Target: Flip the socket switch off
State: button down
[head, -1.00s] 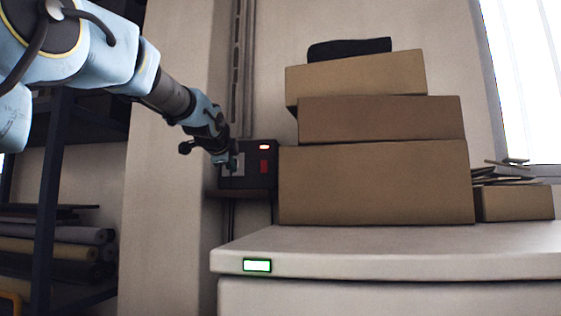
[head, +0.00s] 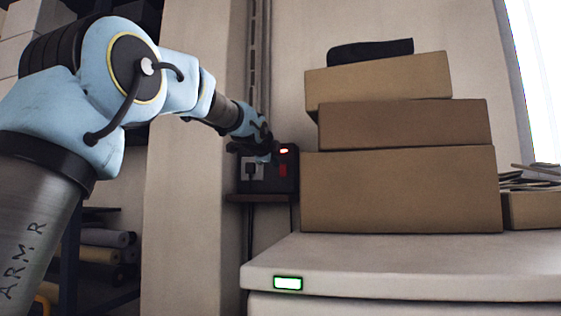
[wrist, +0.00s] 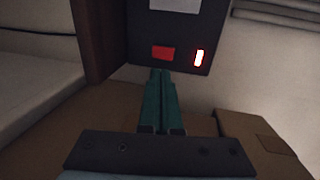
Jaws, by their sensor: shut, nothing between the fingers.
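The dark socket box (head: 246,183) is on the wall left of the cardboard boxes, with a pale socket plate holding a dark plug at its left. The red switch (head: 283,171) is on its right half, below a lit red-orange light (head: 284,151). My gripper (head: 269,158) is in front of the box's upper part, its tips hard to make out in the head view. In the wrist view, my teal fingers are shut and empty, their tips close to the red switch (wrist: 163,53). The lit light (wrist: 199,57) is beside it. I cannot tell whether the tips touch the switch.
A small shelf (head: 262,198) is under the socket box. Stacked cardboard boxes (head: 400,190) stand close to its right on a pale cabinet (head: 420,265), which has a green-rimmed lit panel (head: 288,283). A wall pillar (head: 190,220) and a rack with rolls are at the left.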

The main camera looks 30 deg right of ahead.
aim_at(283, 168)
jog(key=p+x, duration=0.1)
jog(key=x, duration=0.1)
jog(key=p+x, duration=0.2)
jog(key=x, duration=0.1)
jog(key=r+p+x, duration=0.1)
jog(key=p+x, duration=0.1)
jog(key=x, duration=0.1)
jog(key=shift+w+d+r, duration=0.1)
jog(key=shift+w+d, duration=0.05)
